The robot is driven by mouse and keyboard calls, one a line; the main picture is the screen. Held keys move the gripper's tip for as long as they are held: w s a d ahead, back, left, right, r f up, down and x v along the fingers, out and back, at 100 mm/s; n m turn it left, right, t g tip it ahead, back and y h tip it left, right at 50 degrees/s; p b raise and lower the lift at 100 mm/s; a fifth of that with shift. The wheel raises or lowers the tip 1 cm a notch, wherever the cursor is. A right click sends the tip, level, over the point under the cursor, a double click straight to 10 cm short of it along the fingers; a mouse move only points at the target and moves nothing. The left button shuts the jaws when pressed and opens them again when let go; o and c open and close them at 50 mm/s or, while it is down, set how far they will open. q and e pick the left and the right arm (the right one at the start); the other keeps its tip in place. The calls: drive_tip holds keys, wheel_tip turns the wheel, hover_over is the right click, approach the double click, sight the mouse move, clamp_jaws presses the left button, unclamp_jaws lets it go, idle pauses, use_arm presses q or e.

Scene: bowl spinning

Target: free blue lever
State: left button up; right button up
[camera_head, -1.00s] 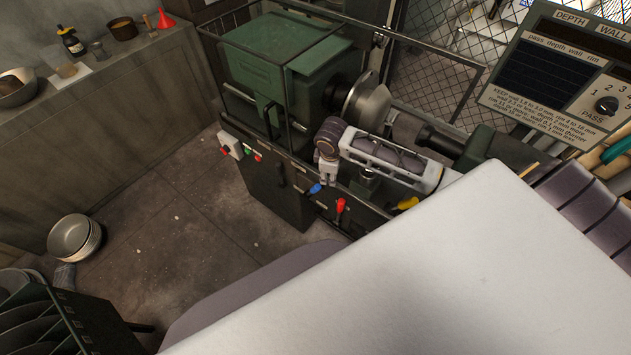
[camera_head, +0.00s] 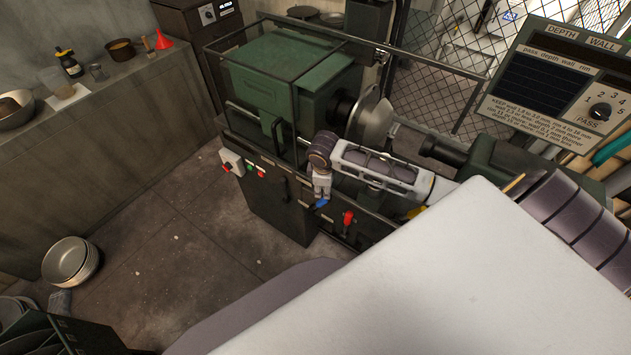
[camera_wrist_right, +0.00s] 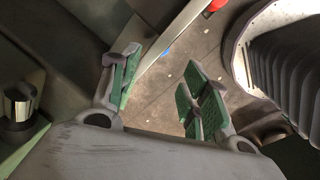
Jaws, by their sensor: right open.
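The blue lever (camera_head: 321,204) is on the front of the green lathe, its tip showing just below my right gripper (camera_head: 320,193) in the head view. In the right wrist view my right gripper (camera_wrist_right: 162,58) is open, its two green-padded fingers apart with nothing held. Most of the lever is hidden. My left gripper is not in view.
A red lever (camera_head: 348,218) stands just right of the blue one, and a yellow handle (camera_head: 416,212) is farther right, partly covered. A switch box (camera_head: 231,161) is on the left of the lathe front. The metal bowl (camera_head: 371,119) sits on the spindle behind my arm. Floor in front is clear.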

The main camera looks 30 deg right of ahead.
sight(322, 199)
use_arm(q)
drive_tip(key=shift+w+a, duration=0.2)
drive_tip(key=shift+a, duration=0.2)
use_arm(e)
drive_tip(key=shift+w+d+f, duration=0.15)
drive_tip(key=shift+w+f, duration=0.25)
drive_tip(key=shift+f, duration=1.85)
drive_tip(key=shift+w+d+f, duration=0.15)
drive_tip(key=shift+w+f, duration=0.2)
drive_tip(key=shift+f, duration=1.9)
drive_tip(key=shift+w+d+f, duration=0.15)
drive_tip(key=shift+w+f, duration=0.25)
drive_tip(key=shift+f, duration=1.85)
drive_tip(key=shift+c, duration=0.2)
clamp_jaws()
